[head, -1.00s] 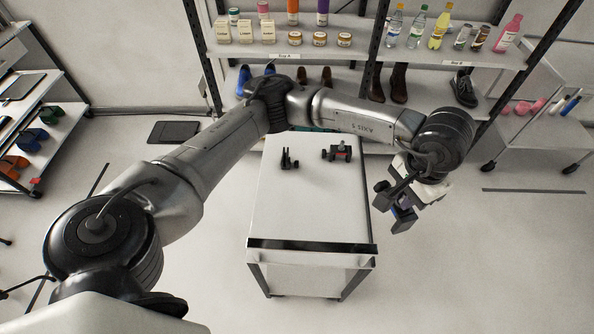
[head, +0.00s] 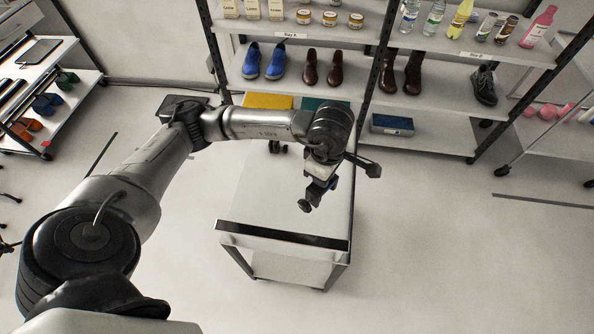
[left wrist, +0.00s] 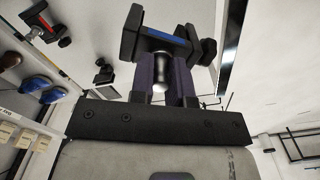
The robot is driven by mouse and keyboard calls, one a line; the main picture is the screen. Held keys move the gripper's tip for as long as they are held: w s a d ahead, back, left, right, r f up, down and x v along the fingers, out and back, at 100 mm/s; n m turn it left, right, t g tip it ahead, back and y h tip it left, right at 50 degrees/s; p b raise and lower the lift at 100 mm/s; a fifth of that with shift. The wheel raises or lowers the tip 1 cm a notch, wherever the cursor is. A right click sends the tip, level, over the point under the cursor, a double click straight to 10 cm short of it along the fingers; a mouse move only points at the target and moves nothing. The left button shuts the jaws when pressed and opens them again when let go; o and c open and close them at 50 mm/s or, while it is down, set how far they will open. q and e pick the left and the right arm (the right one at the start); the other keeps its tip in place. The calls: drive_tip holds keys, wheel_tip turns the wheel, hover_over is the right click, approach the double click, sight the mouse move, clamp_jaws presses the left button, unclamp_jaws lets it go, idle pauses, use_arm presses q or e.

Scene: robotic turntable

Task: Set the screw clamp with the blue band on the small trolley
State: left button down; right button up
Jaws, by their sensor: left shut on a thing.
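The screw clamp with the blue band (left wrist: 165,34) is black and fills the top middle of the left wrist view. My left gripper (left wrist: 166,82) is shut on it, with the clamp beyond its fingertips. In the head view my left gripper (head: 320,182) and the clamp appear over the white top of the small trolley (head: 262,205). Whether the clamp touches the top cannot be told. A clamp with a red band (left wrist: 40,24) shows at the upper left of the left wrist view. My right gripper is not in view.
A small black clamp (head: 277,148) stands at the trolley's far end, partly behind my arm. The front left of the top is bare, with a dark-edged bar (head: 283,238) along the front. Shelves (head: 440,125) with shoes and bottles stand behind.

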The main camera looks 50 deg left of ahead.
use_arm(q)
drive_tip(key=s+a+f+n+b, duration=0.1)
drive_tip(key=s+a+f+n, duration=0.25)
drive_tip(key=n, duration=0.65)
drive_tip(key=s+a+f+n+b, duration=0.1)
drive_tip(key=s+a+f+n, duration=0.25)
drive_tip(key=n, duration=0.65)
drive_tip(key=shift+w+a+f+b, duration=0.3)
drive_tip(key=shift+w+a+f, duration=0.4)
drive_tip(key=shift+a+f, duration=1.15)
drive_tip(key=shift+w+a+f+b, duration=0.3)
drive_tip(key=shift+w+a+f, duration=0.45)
drive_tip(key=shift+a+f, duration=1.05)
drive_tip(key=shift+w+a+f+b, duration=0.3)
drive_tip(key=shift+w+a+f, duration=0.4)
drive_tip(key=shift+a+f, duration=1.15)
drive_tip(key=shift+a+r, duration=0.2)
drive_tip(key=shift+r, duration=0.05)
drive_tip(key=shift+f, duration=0.1)
drive_tip(key=c, duration=1.1)
unclamp_jaws()
